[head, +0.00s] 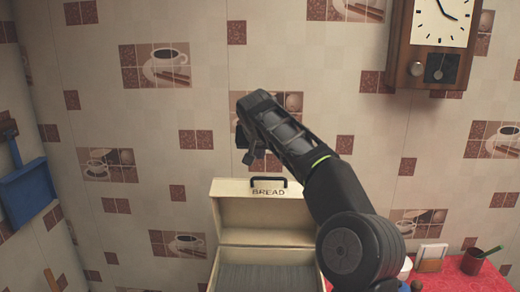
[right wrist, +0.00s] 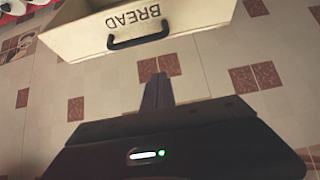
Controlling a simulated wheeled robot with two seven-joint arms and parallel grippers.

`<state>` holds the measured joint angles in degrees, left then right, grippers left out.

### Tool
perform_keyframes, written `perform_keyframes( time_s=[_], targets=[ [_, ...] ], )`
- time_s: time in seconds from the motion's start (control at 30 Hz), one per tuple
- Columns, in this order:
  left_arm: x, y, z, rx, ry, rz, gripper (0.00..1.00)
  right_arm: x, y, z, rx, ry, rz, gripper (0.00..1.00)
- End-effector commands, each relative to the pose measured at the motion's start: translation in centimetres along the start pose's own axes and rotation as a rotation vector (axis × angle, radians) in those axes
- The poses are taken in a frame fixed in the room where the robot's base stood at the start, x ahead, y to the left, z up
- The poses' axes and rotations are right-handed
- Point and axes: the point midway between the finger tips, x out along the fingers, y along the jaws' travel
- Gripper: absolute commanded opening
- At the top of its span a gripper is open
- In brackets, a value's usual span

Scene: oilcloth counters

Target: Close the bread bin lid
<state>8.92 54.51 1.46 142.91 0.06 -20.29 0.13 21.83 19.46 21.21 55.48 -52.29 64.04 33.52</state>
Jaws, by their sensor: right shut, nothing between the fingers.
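The cream bread bin (head: 265,237) is at the bottom centre of the head view, with its grey inside showing. Its lid (head: 238,207) stands raised at the back, with the word BREAD and a black handle (head: 268,180) along its top. My right gripper (head: 248,157) is shut and empty, above the lid's top edge and apart from it. In the right wrist view the shut fingers (right wrist: 157,88) point toward the lid (right wrist: 215,18) and its handle (right wrist: 138,39), with a gap between. My left gripper is out of view.
A wooden wall clock (head: 438,45) hangs at upper right. A red-covered surface (head: 440,282) with a cup holding a green item (head: 472,262) lies at lower right. A blue dustpan (head: 27,192) hangs at left. The tiled wall stands behind the bin.

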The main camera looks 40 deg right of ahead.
Motion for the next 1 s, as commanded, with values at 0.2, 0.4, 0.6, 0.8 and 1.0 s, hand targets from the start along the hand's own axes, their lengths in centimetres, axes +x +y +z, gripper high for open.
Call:
perform_keyframes(
  time_s=[0.2,0.4,0.6,0.8,1.0],
  targets=[
    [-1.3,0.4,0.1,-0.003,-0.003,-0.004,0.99,4.7,0.1,-0.1,0.002,-0.005,0.002,0.0],
    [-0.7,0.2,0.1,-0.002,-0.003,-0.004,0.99,5.3,0.1,1.8,-0.001,0.001,0.001,0.0],
    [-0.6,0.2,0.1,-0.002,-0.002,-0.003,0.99,4.7,0.1,3.4,0.001,0.0,0.0,0.0],
    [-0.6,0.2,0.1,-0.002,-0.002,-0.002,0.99,4.5,0.0,3.8,0.002,-0.001,0.0,0.0],
    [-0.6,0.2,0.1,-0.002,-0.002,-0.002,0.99,4.5,0.0,3.8,0.002,-0.001,0.0,0.0]
  ],
)
